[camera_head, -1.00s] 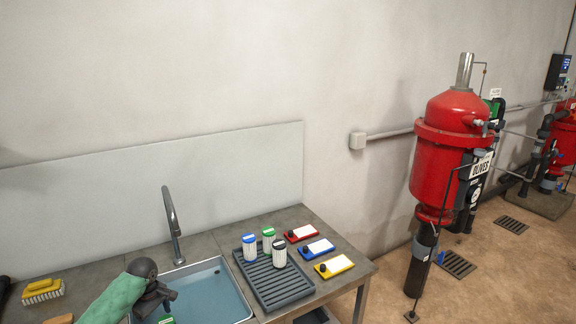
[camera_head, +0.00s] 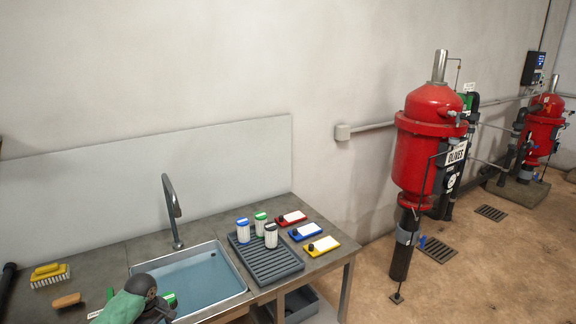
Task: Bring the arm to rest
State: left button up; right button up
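One of my arms, in a green sleeve (camera_head: 122,306) with a dark grey wrist joint, reaches in at the bottom edge of the head view, in front of the sink (camera_head: 205,282). Its gripper fingers are not clearly visible; a dark part lies low at the sink's left front edge, beside a small green-and-white item (camera_head: 169,299). I cannot tell whether that item is held. My other gripper is not in view.
A grey ribbed rack (camera_head: 265,262) holds blue-, green- and black-capped white cartridges. Red, blue and yellow tags (camera_head: 322,246) lie to its right. A tap (camera_head: 172,212) stands behind the sink; a yellow brush (camera_head: 48,275) lies left.

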pick_arm(q)
jog(key=s+d+f+m+t, duration=0.3)
jog(key=s+d+m, duration=0.5)
jog(key=s+d, duration=0.95)
jog(key=s+d+r+m, duration=0.1)
jog(key=s+r+m, duration=0.2)
jog(key=s, duration=0.6)
jog(key=s+d+r+m, duration=0.1)
jog(key=s+r+m, duration=0.2)
jog(key=s, duration=0.6)
jog(key=s+d+f+b+x, duration=0.1)
jog(key=s+x, duration=0.1)
jog(key=x, duration=1.1)
jog(key=s+b+x, duration=0.1)
jog(key=s+x, duration=0.2)
jog(key=x, duration=1)
jog(key=s+f, duration=0.4)
jog(key=f, duration=0.8)
jog(key=s+f+g+b, duration=0.1)
jog(key=s+f, duration=0.3)
jog(key=f, duration=0.9)
jog(key=shift+d+f, duration=0.25)
jog(key=shift+d, duration=0.05)
pick_arm(e)
notch_tip(320, 180, up, 6)
jog(key=w+a, duration=0.2)
jog(key=shift+a+f+g, duration=0.15)
jog(key=shift+a+g, duration=0.15)
jog(key=shift+a, duration=0.05)
